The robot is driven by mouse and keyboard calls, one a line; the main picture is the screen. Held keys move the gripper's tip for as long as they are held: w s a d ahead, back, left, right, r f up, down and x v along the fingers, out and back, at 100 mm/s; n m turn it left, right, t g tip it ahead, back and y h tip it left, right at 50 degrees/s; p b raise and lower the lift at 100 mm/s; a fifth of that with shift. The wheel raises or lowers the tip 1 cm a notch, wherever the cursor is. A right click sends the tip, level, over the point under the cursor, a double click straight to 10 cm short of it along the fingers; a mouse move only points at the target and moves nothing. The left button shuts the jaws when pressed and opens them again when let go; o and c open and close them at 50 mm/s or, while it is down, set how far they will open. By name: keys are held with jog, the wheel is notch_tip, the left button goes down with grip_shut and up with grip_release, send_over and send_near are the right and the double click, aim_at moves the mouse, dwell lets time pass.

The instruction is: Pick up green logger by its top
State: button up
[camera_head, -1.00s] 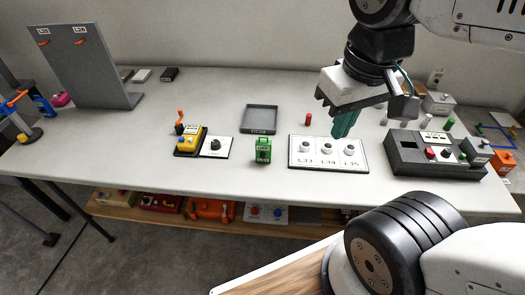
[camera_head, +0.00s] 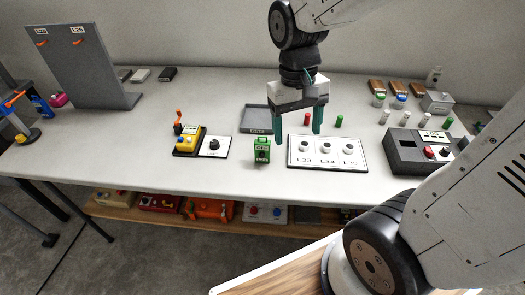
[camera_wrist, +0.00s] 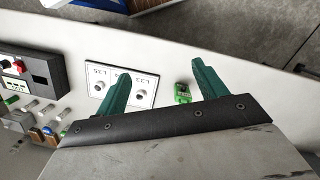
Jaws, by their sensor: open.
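The green logger (camera_head: 262,150) is a small upright green box with a label and a dark top. It stands on the table (camera_head: 130,118) near its front edge, left of the white board marked L33, L34, L35. My gripper (camera_head: 298,138) is open and empty, with teal fingers pointing down. In the wrist view the logger (camera_wrist: 182,92) shows between the fingers (camera_wrist: 158,85), close to the right finger, and further off than the fingertips.
The white board (camera_head: 340,163) carries several knobs. A grey tray (camera_head: 246,118) lies behind the logger. A yellow device (camera_head: 188,143) and a white switch plate (camera_head: 214,153) stand left of it. A dark control box (camera_head: 405,155) is at right.

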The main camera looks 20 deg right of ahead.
jog(key=w+a+f+m, duration=0.2)
jog(key=w+f, duration=0.7)
jog(key=f, duration=0.1)
jog(key=m+t, duration=0.1)
jog(key=m, duration=0.1)
send_over(262, 142)
jog(key=shift+s+a+f, duration=0.1)
jog(key=shift+s+f, duration=0.3)
jog(key=shift+f, duration=0.45)
jog(key=shift+w+m+t, duration=0.35)
jog(key=shift+m+t, duration=0.05)
jog(key=shift+t, duration=0.1)
notch_tip(262, 142, down, 8)
jog(key=shift+r, duration=0.2)
jog(key=shift+c, duration=0.3)
jog(key=c, duration=1)
jog(key=shift+r, duration=0.1)
